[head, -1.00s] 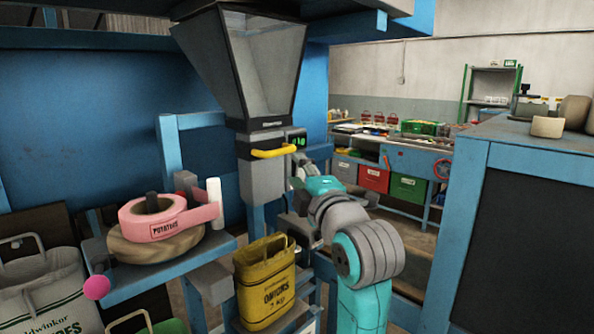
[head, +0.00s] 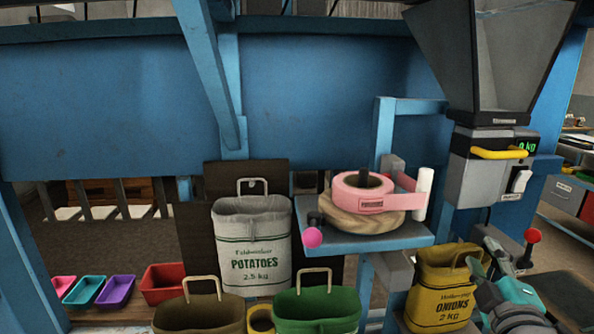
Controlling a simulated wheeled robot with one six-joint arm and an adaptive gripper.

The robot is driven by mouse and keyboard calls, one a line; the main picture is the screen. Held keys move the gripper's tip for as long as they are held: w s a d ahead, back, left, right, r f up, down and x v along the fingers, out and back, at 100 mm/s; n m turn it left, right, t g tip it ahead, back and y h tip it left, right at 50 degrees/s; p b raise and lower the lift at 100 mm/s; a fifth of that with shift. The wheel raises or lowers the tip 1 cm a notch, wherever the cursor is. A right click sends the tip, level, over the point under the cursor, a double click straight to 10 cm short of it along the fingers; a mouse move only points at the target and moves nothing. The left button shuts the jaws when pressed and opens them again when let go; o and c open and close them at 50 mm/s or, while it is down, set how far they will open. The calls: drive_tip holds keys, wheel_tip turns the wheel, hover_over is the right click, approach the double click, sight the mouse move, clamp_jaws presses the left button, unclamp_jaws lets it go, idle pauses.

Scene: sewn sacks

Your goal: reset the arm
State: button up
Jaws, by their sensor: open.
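My gripper (head: 482,263) shows at the lower right of the head view, with my teal and grey wrist below it. Its jaws are open and I see nothing held in them. It overlaps the right edge of the yellow onions sack (head: 438,300) in the picture; I cannot tell whether they touch. The sack stands upright below the grey hopper (head: 487,75), which has a yellow handle (head: 499,153) and a small green display.
A blue shelf (head: 395,240) carries a pink tape roll (head: 357,188) on a wooden disc. A white potatoes sack (head: 252,250), a green sack (head: 318,310) and a brown sack (head: 200,313) stand left of it. Small coloured trays (head: 163,283) lie farther left. A red-knobbed lever (head: 532,236) is near my gripper.

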drive_tip(key=s+a+f+m+y, duration=0.15)
drive_tip(key=s+a+f, duration=0.25)
drive_tip(key=f, duration=0.4)
drive_tip(key=s+a+f+m+g, duration=0.1)
drive_tip(key=s+a+f+m, duration=0.15)
drive_tip(key=s+f, duration=0.4)
drive_tip(key=s+a+f+m+y, duration=0.1)
drive_tip(key=s+a+f, duration=0.3)
drive_tip(key=f, duration=0.6)
drive_tip(key=s+a+f+m+g+y, duration=0.1)
drive_tip(key=s+a+f+m, duration=0.1)
drive_tip(key=s, duration=1)
drive_tip(key=s+a+f+m+g+y, duration=0.1)
drive_tip(key=s+a+f+m+y, duration=0.1)
drive_tip(key=s, duration=1.1)
drive_tip(key=a+f+m, duration=0.1)
drive_tip(key=a+f, duration=0.1)
drive_tip(key=a, duration=0.1)
drive_tip(key=shift+a+f, duration=0.2)
drive_tip(key=shift+f, duration=0.05)
